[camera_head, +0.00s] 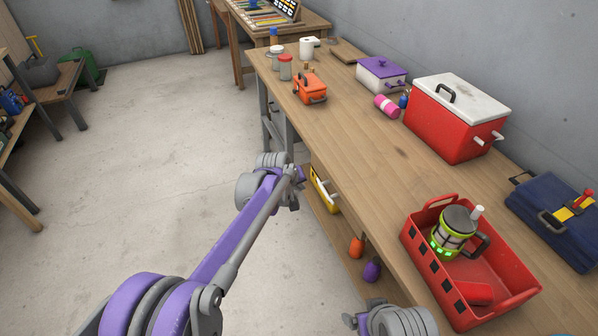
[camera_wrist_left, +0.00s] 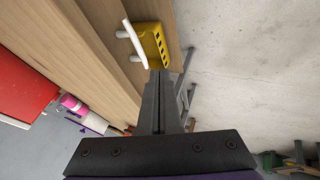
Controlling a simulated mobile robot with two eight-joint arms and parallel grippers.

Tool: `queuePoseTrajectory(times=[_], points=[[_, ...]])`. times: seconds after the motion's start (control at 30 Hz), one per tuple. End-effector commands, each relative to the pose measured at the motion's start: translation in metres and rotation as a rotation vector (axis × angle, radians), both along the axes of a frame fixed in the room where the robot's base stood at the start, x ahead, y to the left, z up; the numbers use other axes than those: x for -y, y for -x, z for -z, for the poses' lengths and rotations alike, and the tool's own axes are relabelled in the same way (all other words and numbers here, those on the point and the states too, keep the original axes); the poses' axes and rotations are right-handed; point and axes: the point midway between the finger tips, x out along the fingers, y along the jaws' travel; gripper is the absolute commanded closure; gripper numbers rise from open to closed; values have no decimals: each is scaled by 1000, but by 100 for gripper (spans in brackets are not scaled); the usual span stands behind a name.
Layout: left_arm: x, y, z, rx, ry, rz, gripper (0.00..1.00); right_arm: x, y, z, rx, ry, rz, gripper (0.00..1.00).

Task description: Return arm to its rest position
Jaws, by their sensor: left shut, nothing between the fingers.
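My left arm reaches up from the lower left in the head view, beside the long wooden workbench. My left gripper (camera_head: 297,178) is at the near edge of the bench, over the gap between bench and floor. In the left wrist view its dark fingers (camera_wrist_left: 160,78) are together and empty, with a yellow crate just beyond the tips. Part of my right arm shows at the bottom edge of the head view; its fingers cannot be made out clearly.
The yellow crate (camera_head: 323,190) sits on a lower shelf. Concrete floor (camera_head: 150,165) to the left is clear.

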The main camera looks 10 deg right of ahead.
Motion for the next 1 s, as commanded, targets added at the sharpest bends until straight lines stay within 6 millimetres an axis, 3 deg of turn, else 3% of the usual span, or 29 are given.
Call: queuePoseTrajectory(times=[0.23, 0.37, 0.5, 0.7, 0.83, 1.0], points=[[-6, 4, -7, 2, -5, 0, 100, 0, 0, -2, 1, 0, 0, 13], [-34, 23, -33, 9, -34, 1, 100, 0, -1, -10, 3, 0, 0, 13], [-83, 66, -72, 19, -92, 9, 100, 0, -2, -25, 8, 0, 0, 13], [-149, 144, -112, 27, -181, 25, 100, 0, -5, -46, 15, 0, 0, 13], [-186, 201, -125, 29, -238, 34, 100, 0, -8, -59, 20, 0, 0, 13], [-224, 275, -129, 27, -310, 47, 100, 0, -12, -78, 28, 0, 0, 13]])
